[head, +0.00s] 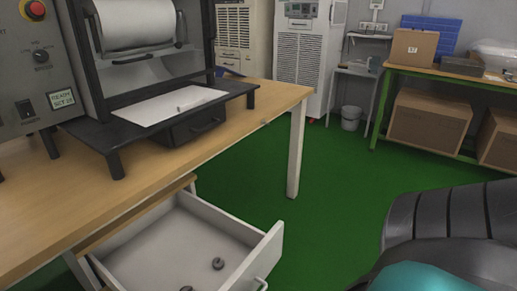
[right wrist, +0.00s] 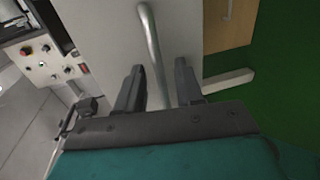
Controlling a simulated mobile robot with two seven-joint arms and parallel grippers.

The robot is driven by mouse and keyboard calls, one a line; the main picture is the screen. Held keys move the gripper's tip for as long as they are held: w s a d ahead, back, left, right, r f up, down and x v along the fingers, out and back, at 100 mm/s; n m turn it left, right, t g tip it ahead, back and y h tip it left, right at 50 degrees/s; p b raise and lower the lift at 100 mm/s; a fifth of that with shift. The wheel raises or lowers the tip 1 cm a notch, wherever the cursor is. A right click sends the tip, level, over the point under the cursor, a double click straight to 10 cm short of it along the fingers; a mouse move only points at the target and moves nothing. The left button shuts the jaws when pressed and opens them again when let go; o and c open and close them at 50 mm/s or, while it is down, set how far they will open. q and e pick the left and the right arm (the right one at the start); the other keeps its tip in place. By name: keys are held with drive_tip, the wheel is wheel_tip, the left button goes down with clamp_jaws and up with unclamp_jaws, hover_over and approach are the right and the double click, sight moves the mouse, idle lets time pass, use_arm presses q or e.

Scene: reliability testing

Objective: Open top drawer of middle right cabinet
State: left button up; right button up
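A white drawer (head: 255,262) stands pulled out below the wooden table in the head view. Its bar handle (head: 261,284) shows at the bottom edge, and two small dark items lie inside. In the right wrist view my right gripper (right wrist: 159,66) has its two dark fingers apart. A metal bar handle (right wrist: 151,40) on a pale front (right wrist: 105,30) runs between the fingers, with gaps visible on both sides. My left gripper is in neither view. The cabinet body under the table is mostly hidden.
The wooden table (head: 235,112) carries a machine with a paper roll (head: 135,22). A table leg (head: 297,150) stands right of the drawer. Green floor (head: 335,190) is clear beyond it. A green-framed bench (head: 450,80) with boxes stands at the back right.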

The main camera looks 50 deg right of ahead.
use_arm(q)
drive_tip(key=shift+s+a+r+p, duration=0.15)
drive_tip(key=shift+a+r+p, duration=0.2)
drive_tip(key=shift+p, duration=0.65)
use_arm(e)
drive_tip(key=v, duration=1.3)
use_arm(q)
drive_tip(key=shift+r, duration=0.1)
